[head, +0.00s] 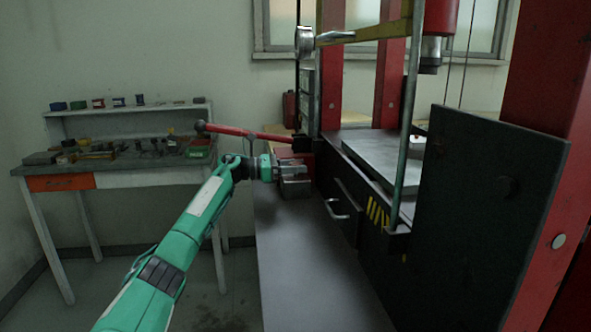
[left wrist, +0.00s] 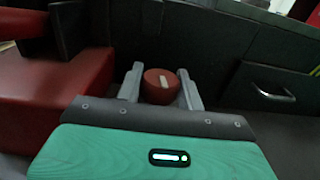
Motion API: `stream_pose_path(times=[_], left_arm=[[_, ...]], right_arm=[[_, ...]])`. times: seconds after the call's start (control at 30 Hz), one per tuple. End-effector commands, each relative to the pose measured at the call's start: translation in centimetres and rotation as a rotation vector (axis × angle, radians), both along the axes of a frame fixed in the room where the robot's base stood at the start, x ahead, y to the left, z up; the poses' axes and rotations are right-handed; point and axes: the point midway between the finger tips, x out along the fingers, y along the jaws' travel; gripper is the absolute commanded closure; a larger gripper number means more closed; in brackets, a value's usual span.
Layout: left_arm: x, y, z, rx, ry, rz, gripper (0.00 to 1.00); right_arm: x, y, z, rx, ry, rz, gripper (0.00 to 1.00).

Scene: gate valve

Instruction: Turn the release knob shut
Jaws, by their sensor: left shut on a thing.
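The release knob (left wrist: 157,92) is a round red knob with a pale bar mark on its face, in the middle of the left wrist view. It sits low on the dark side of the press. My left gripper (left wrist: 160,84) has one finger on each side of the knob and is shut on it. In the head view my left gripper (head: 303,171) reaches the press's left side, below the red lever, and I cannot make out the knob there. My right gripper is in neither view.
A red pump lever (head: 240,131) sticks out to the left just above my left gripper. A drawer handle (head: 341,209) and the press's black side plate (head: 490,210) are to the right. A workbench (head: 130,168) with tools stands at the back left. The grey surface (head: 300,270) below is clear.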

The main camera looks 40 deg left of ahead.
Motion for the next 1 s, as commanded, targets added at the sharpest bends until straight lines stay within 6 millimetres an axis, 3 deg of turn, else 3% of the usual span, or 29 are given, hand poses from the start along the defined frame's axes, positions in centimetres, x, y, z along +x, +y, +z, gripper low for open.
stream_pose_path(times=[0.5,0.53,0.6,1.0], left_arm=[[0.04,-0.1,-0.21,0.0,0.004,-0.009,0.85],[0.04,-0.1,-0.21,0.0,0.004,-0.009,0.56],[0.03,-0.08,-0.19,0.0,0.004,-0.009,0.43],[-0.57,0.52,-0.16,0.001,0.002,-0.006,0.41]], right_arm=[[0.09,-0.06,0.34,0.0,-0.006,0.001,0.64],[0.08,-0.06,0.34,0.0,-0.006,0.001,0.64],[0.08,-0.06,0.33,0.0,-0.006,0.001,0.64],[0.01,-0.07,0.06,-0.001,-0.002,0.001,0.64]])
